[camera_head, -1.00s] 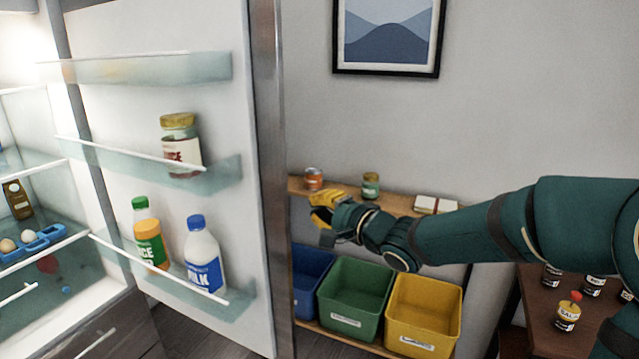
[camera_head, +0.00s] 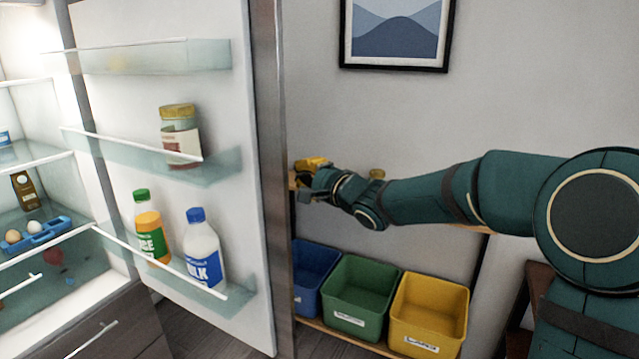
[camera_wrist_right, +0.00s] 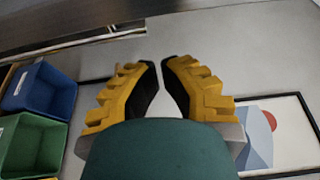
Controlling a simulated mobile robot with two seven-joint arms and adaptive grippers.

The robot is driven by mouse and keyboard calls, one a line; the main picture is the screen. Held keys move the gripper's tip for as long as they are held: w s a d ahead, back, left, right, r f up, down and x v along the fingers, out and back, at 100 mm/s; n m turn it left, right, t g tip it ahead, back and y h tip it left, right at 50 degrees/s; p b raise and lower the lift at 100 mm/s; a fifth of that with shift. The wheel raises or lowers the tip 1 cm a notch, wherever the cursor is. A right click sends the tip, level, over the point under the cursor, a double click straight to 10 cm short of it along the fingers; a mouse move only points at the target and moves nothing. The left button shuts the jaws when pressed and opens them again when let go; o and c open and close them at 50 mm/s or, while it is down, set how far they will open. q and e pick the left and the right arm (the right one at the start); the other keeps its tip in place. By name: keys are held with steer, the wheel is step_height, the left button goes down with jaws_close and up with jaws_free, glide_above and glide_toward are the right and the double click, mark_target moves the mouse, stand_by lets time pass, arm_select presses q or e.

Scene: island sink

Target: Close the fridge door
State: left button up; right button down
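The fridge door (camera_head: 235,215) stands open at the left in the head view, its inner side with shelves facing me. Its grey edge (camera_head: 270,170) runs upright near the picture's middle. The lit fridge interior (camera_head: 50,165) shows to the left of it. My right gripper (camera_head: 303,172), with yellow fingers, is just right of the door edge, on its outer side; I cannot tell whether it touches. In the right wrist view my right gripper (camera_wrist_right: 160,65) has its fingertips almost together with nothing between them. My left gripper is not in view.
The door shelves hold a jar (camera_head: 180,135), a juice bottle (camera_head: 150,228) and a milk bottle (camera_head: 203,248). Blue (camera_head: 312,268), green (camera_head: 352,298) and yellow (camera_head: 430,310) bins stand right of the door, below my arm. A framed picture (camera_head: 395,35) hangs on the wall.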

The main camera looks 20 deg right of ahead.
steer(key=s+a, duration=0.1)
steer(key=s+a+b, duration=0.1)
steer(key=a, duration=0.1)
steer(key=shift+s+a, duration=0.1)
steer(key=shift+s, duration=0.15)
stand_by(0.4)
